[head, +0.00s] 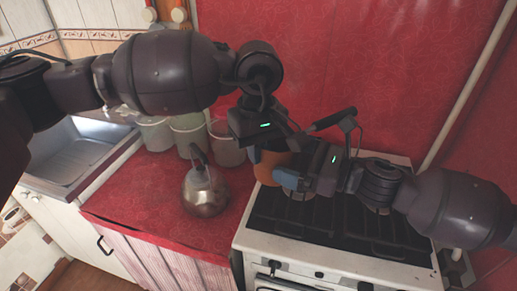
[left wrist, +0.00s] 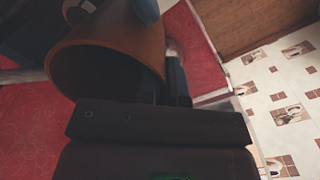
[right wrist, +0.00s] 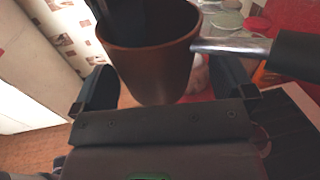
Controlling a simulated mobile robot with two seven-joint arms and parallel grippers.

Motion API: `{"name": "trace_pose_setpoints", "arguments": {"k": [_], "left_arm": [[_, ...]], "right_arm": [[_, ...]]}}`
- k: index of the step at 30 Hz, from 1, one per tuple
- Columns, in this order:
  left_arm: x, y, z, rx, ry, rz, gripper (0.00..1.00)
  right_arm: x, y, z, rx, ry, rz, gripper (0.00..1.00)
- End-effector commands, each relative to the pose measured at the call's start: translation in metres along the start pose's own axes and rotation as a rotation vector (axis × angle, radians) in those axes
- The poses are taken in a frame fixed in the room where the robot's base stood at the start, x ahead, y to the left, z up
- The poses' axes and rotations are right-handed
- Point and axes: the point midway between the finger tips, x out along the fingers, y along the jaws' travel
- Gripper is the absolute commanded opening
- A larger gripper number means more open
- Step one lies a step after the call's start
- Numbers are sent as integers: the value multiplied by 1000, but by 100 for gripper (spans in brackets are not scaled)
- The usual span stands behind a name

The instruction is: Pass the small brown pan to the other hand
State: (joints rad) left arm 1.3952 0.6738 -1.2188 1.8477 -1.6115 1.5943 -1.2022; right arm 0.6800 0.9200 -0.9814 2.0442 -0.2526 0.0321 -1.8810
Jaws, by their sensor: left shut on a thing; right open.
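The small brown pan (head: 268,166) is held in the air above the left edge of the stove. It is large in the left wrist view (left wrist: 105,62) and the right wrist view (right wrist: 150,72). Its metal handle with a dark grip (right wrist: 295,56) points right in the right wrist view. My left gripper (head: 262,140) is shut on the pan's wall, with a dark finger inside the pan. My right gripper (head: 290,178) is open, its fingers (right wrist: 165,85) on either side of the pan. I cannot tell whether they touch it.
The stove (head: 340,225) with dark grates lies below the right arm. A metal kettle (head: 205,192) stands on the red counter (head: 150,190), with several clear canisters (head: 188,135) behind it. A sink (head: 75,155) is at the left. The red wall (head: 360,60) is close behind.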

Motion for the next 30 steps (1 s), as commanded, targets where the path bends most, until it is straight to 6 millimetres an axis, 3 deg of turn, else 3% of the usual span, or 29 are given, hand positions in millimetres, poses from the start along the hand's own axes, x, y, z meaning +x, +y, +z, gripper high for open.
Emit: {"name": "trace_pose_setpoints", "arguments": {"k": [30], "left_arm": [[-3,1,0,2,1,5,0]], "right_arm": [[-69,-16,-48,4,32,-522,100]]}}
